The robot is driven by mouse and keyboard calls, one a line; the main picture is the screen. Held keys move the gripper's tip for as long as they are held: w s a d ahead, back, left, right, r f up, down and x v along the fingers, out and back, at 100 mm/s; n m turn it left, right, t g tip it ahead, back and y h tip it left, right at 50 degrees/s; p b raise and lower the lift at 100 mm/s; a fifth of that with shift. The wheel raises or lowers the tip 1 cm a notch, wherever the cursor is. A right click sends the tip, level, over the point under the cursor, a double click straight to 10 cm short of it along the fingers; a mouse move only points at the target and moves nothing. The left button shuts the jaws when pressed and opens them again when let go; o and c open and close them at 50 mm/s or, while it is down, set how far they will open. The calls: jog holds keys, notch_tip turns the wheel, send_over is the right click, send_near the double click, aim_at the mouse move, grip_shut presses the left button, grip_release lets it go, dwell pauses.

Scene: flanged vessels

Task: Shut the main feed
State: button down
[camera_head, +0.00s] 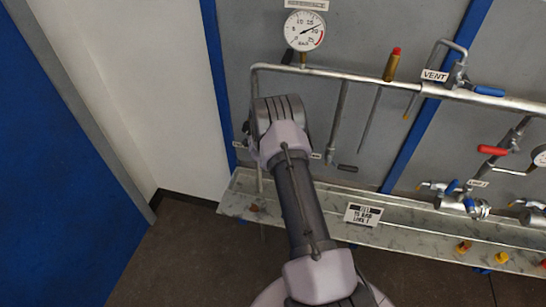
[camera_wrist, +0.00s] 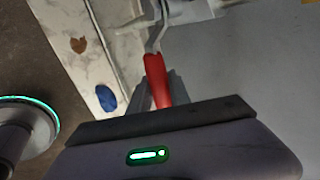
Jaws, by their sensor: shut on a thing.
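A red lever handle (camera_wrist: 156,80) on a bent metal stem stands between the fingers of my gripper (camera_wrist: 161,88) in the wrist view. The gripper is shut on this handle. The lever's valve body is mostly out of view at the top edge, next to a pale, unreadable tag. In the head view my arm covers the gripper and the handle at the left end of the pipework. No label reading main feed is legible in either view.
A pressure gauge (camera_head: 304,30) stands above the horizontal pipe (camera_head: 350,76). To the right are a blue-handled vent valve (camera_head: 488,91) and another red lever (camera_head: 493,150). A marbled drip tray (camera_head: 400,229) with a sign (camera_head: 363,214) runs below. The floor at left is clear.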

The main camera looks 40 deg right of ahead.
jog(key=shift+d+r, duration=0.1)
jog(key=c, duration=1.5)
grip_release()
jog(key=o, duration=0.3)
jog(key=shift+s, duration=0.2)
jog(key=shift+w, duration=0.1)
jog(key=p+v, duration=0.1)
jog(key=v, duration=1.6)
jog(key=shift+r, duration=0.15)
